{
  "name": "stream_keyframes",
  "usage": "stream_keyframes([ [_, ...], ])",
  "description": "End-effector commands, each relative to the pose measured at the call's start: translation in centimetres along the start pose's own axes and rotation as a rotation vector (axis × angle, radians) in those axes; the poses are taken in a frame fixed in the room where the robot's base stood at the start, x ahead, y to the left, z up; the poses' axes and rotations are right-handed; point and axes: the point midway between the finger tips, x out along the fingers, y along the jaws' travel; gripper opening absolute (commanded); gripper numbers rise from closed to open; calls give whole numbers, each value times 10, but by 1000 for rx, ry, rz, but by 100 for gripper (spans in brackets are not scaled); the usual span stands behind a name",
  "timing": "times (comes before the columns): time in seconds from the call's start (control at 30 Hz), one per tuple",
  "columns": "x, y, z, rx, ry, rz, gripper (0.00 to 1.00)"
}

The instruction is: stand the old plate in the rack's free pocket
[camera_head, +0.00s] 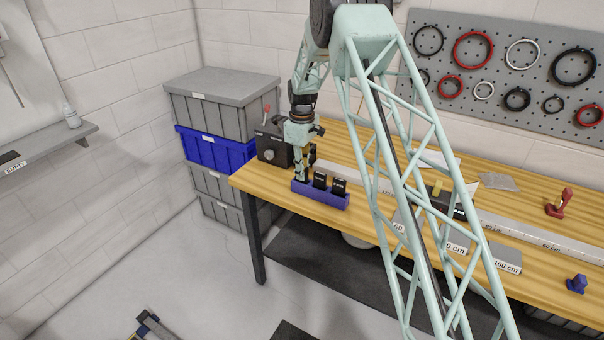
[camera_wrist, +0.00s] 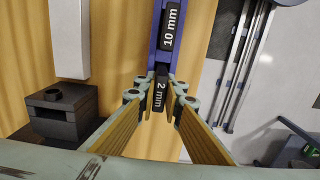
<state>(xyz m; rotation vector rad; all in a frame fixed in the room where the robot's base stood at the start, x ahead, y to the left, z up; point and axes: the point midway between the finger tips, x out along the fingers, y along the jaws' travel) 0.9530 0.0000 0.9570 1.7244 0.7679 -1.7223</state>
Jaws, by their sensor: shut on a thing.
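A blue rack (camera_head: 322,196) stands near the left front edge of the wooden bench; it also shows in the wrist view (camera_wrist: 154,45). Two black plates stand upright in its middle and right part, the middle plate (camera_head: 320,180) and the right plate (camera_head: 339,187). My gripper (camera_head: 302,174) points down at the rack's left end. In the wrist view my gripper (camera_wrist: 160,108) is shut on a black plate marked 2 mm (camera_wrist: 160,92). A plate marked 10 mm (camera_wrist: 170,26) stands just beyond it. I cannot tell whether the held plate's lower edge is seated, as the fingers hide it.
A dark block-shaped device (camera_head: 272,148) with a red lever stands behind and left of the rack. A long pale bar (camera_head: 350,178) lies behind the rack. Stacked bins (camera_head: 222,110) stand left of the bench. The bench's front edge is close to the rack.

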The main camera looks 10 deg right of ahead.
Motion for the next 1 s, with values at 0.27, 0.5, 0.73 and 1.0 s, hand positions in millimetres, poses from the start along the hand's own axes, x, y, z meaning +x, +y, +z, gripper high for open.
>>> stream_keyframes([
  [0.27, 3, 0, 0, 0, 0, 0, 21],
  [0.5, 3, 0, 0, 0, 0, 0, 22],
  [0.73, -1, 0, 0, 0, 0, 0, 22],
  [1.0, -22, 0, 0, 0, 1, 1, 22],
])
